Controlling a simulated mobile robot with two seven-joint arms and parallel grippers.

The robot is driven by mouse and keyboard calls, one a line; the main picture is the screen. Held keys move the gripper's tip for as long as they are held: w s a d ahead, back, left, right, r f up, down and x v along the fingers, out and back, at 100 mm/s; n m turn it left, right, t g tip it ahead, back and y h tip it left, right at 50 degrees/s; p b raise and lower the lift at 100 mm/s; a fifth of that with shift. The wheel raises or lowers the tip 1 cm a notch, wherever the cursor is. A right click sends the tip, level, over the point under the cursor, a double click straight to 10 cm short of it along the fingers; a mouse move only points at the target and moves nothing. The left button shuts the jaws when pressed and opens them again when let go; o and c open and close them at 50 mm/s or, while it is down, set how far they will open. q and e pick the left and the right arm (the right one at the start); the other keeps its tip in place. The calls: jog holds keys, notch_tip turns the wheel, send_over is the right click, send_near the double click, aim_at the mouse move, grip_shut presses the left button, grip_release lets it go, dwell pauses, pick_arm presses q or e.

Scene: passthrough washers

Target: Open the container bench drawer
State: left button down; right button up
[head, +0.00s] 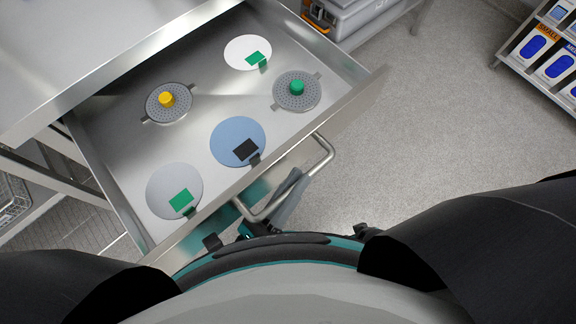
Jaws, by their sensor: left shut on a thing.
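The bench drawer (330,118) is pulled far out from under the metal bench top (90,50). Its bar handle (326,148) sticks out from the front panel. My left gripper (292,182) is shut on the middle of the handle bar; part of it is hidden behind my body. My right gripper is not in view.
Inside the drawer lie a white disc (240,50), a blue disc (232,133), a grey disc (170,185) and two perforated lids (300,97) with coloured knobs. A grey case (350,18) and a box rack (545,60) stand beyond. The floor at right is clear.

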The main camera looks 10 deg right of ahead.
pick_arm(q)
jog(key=c, duration=1.1)
grip_release()
jog(key=shift+a, duration=0.1)
